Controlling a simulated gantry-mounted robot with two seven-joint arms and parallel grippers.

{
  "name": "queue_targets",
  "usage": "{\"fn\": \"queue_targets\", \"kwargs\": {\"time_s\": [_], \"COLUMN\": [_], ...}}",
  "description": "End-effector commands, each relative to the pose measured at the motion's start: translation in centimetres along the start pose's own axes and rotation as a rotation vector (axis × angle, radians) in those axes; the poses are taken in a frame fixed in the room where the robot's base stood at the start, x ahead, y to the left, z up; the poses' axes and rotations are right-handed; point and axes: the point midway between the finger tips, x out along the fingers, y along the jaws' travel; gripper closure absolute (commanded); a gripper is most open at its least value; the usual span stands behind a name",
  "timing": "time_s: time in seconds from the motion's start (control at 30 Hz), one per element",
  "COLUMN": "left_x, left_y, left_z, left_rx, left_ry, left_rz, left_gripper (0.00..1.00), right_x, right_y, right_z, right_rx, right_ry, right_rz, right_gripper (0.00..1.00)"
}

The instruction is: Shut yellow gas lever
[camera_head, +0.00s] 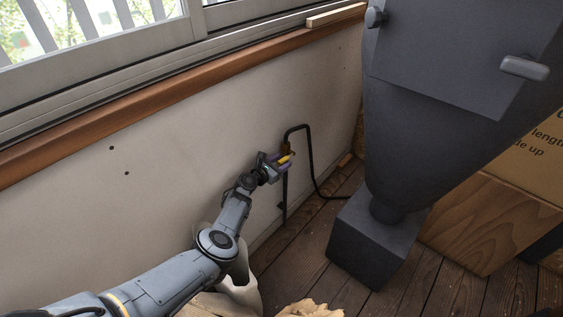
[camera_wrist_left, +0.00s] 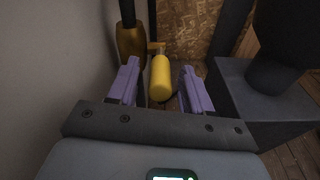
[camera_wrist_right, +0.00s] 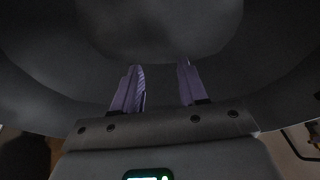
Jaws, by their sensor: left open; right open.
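The yellow gas lever (camera_head: 284,160) sits on a black pipe beside the wall in the head view. In the left wrist view the lever (camera_wrist_left: 160,79) shows as a yellow cylinder, with a brass valve body (camera_wrist_left: 131,45) behind it to the left. My left gripper (camera_head: 281,163) is open at the lever. In the left wrist view its purple fingers (camera_wrist_left: 160,82) stand on both sides of the lever, with a visible gap at each side. My right gripper (camera_wrist_right: 158,80) is open and empty in the right wrist view, in front of a dark grey curved surface.
The black gas pipe (camera_head: 310,150) bends from the valve down to the floor. A large dark grey machine (camera_head: 420,120) on a box-shaped base (camera_head: 375,235) stands to the right. A wooden crate (camera_head: 480,225) is behind it. The wall (camera_head: 130,160) is close on the left.

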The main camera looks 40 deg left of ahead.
Motion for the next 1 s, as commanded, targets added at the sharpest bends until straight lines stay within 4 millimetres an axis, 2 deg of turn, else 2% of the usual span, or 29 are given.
{"fn": "queue_targets", "kwargs": {"time_s": [0.27, 0.6, 0.8, 1.0], "left_x": [-2.4, -6.8, -8.9, -10.1], "left_y": [0.1, 0.1, 0.1, 0.1], "left_z": [0.6, 0.5, 0.4, 0.2], "left_rx": [-0.001, -0.001, 0.0, 0.0], "left_ry": [0.004, 0.004, 0.003, 0.002], "left_rz": [0.0, 0.0, 0.0, 0.0], "left_gripper": [0.5, 0.5, 0.5, 0.5], "right_x": [-3.6, -8.5, -10.3, -11.2], "right_y": [0.0, 0.1, 0.3, 0.5], "right_z": [-1.2, -2.8, -3.3, -3.6], "right_rx": [0.006, 0.007, 0.005, -0.001], "right_ry": [0.001, 0.002, 0.001, 0.0], "right_rz": [-0.005, -0.006, -0.004, 0.001], "right_gripper": [0.57, 0.57, 0.57, 0.57]}}
